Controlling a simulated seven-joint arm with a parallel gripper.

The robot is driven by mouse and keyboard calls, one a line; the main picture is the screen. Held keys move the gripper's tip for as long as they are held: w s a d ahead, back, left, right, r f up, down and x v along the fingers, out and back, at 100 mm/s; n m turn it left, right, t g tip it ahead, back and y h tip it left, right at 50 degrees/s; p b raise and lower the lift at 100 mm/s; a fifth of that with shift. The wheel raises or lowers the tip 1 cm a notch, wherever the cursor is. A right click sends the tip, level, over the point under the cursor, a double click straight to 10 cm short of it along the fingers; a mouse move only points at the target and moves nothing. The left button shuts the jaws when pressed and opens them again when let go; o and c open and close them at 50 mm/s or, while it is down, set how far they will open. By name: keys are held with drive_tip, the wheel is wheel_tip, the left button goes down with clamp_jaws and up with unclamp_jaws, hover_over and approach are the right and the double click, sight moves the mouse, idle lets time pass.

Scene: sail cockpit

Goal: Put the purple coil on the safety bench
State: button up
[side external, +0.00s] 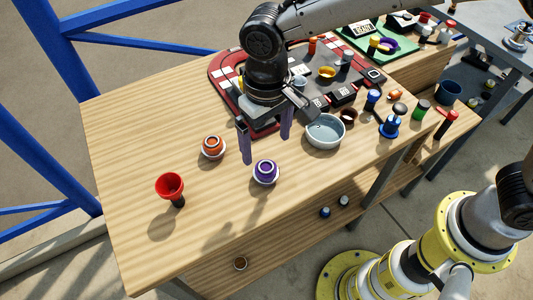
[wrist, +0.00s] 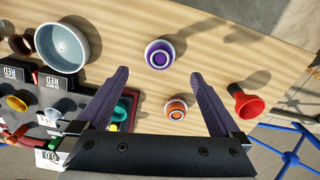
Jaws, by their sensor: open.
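The purple coil (side external: 265,172) is a ringed purple piece with a white rim, standing on the wooden table. It also shows in the wrist view (wrist: 158,54), just beyond the space between the fingertips. My gripper (side external: 266,150) is open and empty, pointing down above the table, with the coil close to its fingers on the near side. Both fingers show in the wrist view (wrist: 160,73). A red-edged board (side external: 222,95) with dark labelled blocks lies behind the gripper, partly hidden by my arm. I cannot tell which surface is the safety bench.
A similar orange coil (side external: 212,146) stands left of the purple one, and a red funnel-shaped piece (side external: 170,186) farther left. A grey-blue bowl (side external: 324,131) is at right. Several small bottles and knobs (side external: 390,124) crowd the right edge. A green tray (side external: 352,45) is at the back.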

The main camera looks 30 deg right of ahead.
drive_tip(key=shift+r, duration=1.4)
drive_tip(key=s+d+r+m+t+y, duration=0.1)
drive_tip(key=s+d+r, duration=0.1)
drive_tip(key=d+r, duration=0.5)
drive_tip(key=s+d+r+t, duration=0.1)
drive_tip(key=s+d+r, duration=0.15)
drive_tip(key=d, duration=0.85)
drive_tip(key=s+d+f+t+h, duration=0.1)
drive_tip(key=s+d+t, duration=0.2)
drive_tip(key=s+d, duration=0.9)
drive_tip(key=shift+s+f+m+t, duration=0.3)
drive_tip(key=shift+s+m, duration=0.1)
drive_tip(key=shift+s, duration=0.15)
